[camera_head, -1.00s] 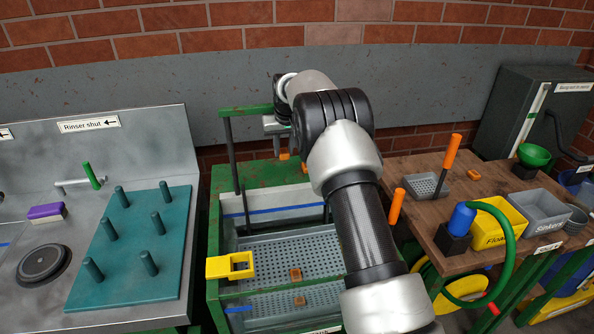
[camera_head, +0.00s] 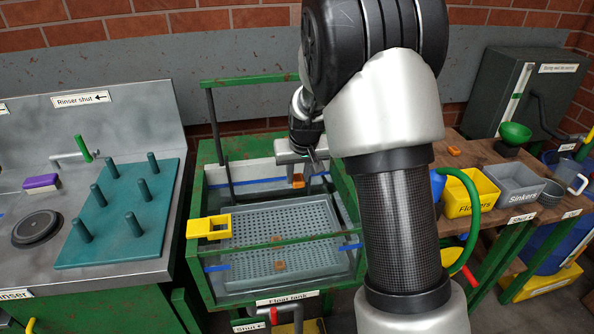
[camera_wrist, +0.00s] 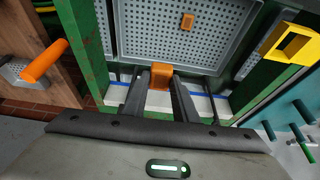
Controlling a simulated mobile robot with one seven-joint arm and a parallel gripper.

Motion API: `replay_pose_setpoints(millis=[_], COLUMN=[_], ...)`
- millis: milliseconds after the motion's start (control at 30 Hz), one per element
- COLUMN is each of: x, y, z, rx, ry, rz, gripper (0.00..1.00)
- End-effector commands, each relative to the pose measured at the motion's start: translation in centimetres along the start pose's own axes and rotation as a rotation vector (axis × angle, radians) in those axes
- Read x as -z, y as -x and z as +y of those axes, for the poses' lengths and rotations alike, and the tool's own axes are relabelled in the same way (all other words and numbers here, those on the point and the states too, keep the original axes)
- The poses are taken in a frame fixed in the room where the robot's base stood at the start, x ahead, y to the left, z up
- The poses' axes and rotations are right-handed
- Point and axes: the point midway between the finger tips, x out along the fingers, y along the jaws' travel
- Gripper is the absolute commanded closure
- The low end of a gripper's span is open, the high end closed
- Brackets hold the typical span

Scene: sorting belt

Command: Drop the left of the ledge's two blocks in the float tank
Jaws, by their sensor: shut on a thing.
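My gripper (camera_head: 308,168) is shut on a small orange block (camera_head: 298,181) and holds it above the back part of the float tank (camera_head: 288,296). In the wrist view the block (camera_wrist: 160,75) sits between the two dark finger tips (camera_wrist: 161,88), with the perforated grey floor beyond it. Another orange block shows inside the tank (camera_head: 277,238), and also in the wrist view (camera_wrist: 187,21). A second orange patch lower down, through the front pane, may be the same block.
A yellow bracket (camera_head: 209,227) sits on the tank's left rim. A green rail (camera_head: 250,80) stands over the back. To the right are yellow (camera_head: 468,193) and grey (camera_head: 514,188) bins on a wooden bench. A teal peg board (camera_head: 118,215) lies on the left.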

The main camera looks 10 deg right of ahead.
Motion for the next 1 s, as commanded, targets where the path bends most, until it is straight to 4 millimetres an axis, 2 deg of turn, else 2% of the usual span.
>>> replay_pose_setpoints(millis=[400,600,1000], x=[-2.3,-3.1,-3.4], y=[-5.5,-7.6,-8.3], z=[0.0,0.0,0.0], rx=[0.000,0.000,0.000], ry=[0.000,0.000,0.000], rz=[-0.002,0.000,0.000], gripper=[0.95,0.95,0.95])
